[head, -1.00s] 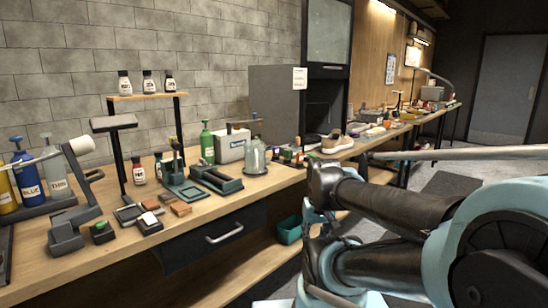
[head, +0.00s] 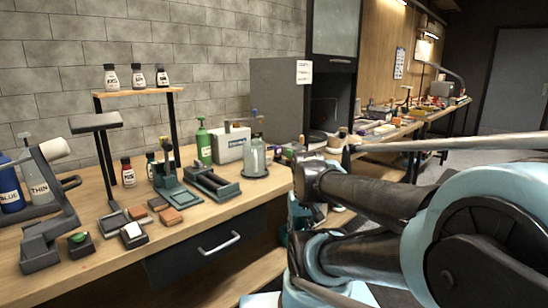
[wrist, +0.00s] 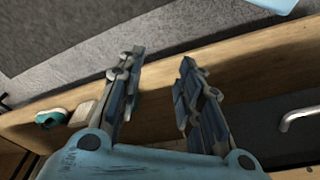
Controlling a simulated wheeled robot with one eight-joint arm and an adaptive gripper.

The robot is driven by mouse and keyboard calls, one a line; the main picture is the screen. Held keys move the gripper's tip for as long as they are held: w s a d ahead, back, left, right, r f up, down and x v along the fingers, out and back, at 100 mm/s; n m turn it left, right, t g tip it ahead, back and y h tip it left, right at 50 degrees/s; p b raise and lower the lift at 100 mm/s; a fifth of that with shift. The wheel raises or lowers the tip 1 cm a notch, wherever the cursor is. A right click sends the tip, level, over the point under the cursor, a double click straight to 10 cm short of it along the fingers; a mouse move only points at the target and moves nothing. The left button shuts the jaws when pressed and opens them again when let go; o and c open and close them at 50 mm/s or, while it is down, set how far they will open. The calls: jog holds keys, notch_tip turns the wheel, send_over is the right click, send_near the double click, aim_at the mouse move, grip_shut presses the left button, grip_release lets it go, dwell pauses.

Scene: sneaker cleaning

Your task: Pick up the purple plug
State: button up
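My gripper (wrist: 161,62) is open and empty in the wrist view, its two fingers apart above the floor and the wooden bench edge. In the head view my arm covers part of the bench at right and the gripper itself cannot be made out. A cluster of small coloured pieces (head: 289,155) stands on the workbench (head: 255,190), just left of my arm. They are too small to tell for certain which is a purple plug.
A glass jar (head: 255,158), green bottle (head: 204,146) and white box (head: 232,146) stand left of the cluster. A grey cabinet (head: 278,100) stands behind. A drawer handle (head: 219,243) protrudes from the bench front, and it also shows in the wrist view (wrist: 300,117).

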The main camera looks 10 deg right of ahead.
jog(key=shift+o, duration=0.3)
jog(key=o, duration=0.3)
jog(key=shift+s+r, duration=0.2)
jog(key=shift+o, duration=0.2)
notch_tip(320, 180, up, 30)
jog(key=n+t+y, duration=0.2)
jog(key=n+y, duration=0.1)
jog(key=n, duration=0.4)
send_over(278, 147)
jog(key=s+d, duration=0.4)
jog(key=shift+g, duration=0.3)
jog(key=x, duration=1.1)
jog(key=shift+w+a+f, duration=0.1)
jog(key=shift+w+f, duration=0.05)
jog(key=shift+f, duration=0.05)
jog(key=shift+d+x, duration=0.15)
jog(key=shift+x, duration=1.3)
jog(key=shift+d+x, duration=0.15)
jog(key=shift+x, duration=1.3)
